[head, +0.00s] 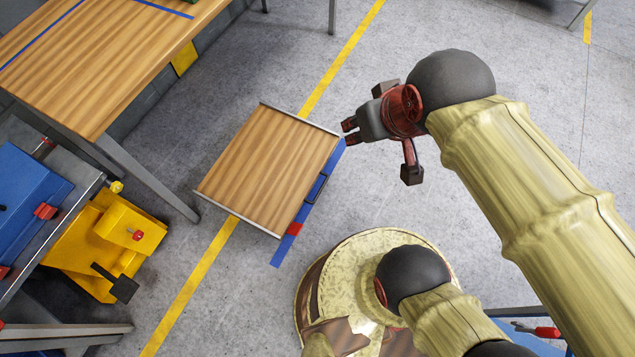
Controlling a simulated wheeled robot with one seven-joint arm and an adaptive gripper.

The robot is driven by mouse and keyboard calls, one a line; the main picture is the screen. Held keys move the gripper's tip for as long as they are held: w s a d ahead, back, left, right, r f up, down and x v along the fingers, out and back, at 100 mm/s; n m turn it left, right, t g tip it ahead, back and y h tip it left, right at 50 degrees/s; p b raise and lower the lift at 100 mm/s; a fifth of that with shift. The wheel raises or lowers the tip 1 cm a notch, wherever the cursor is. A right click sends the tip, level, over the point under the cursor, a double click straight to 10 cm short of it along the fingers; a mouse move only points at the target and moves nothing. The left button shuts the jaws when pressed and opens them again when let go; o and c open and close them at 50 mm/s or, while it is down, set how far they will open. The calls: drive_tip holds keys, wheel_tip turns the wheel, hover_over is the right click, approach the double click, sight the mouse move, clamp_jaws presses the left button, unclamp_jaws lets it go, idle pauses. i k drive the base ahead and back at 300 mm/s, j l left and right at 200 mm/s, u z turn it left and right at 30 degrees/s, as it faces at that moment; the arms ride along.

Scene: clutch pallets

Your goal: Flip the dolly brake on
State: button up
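A yellow wheeled-looking unit (85,258) stands low at the left, partly under a grey-framed bench. It has a red knob (137,235) on its side and a flat black pedal-like piece (122,287) at its lower right corner. The black piece may be the dolly brake; its on or off position cannot be told. My gripper (350,131) is at the upper middle, far to the right of the yellow unit. It points left, above the floor beside the wooden panel's blue edge. I see nothing held in it, and its finger gap is too small to judge.
A wooden panel with a blue front (268,165), like an open drawer, lies between my gripper and the yellow unit. A wooden table (95,60) stands upper left. A blue box (25,195) sits on the left bench.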

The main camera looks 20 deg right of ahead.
sight(295, 229)
drive_tip(key=k+j, duration=0.75)
drive_tip(key=k, duration=0.1)
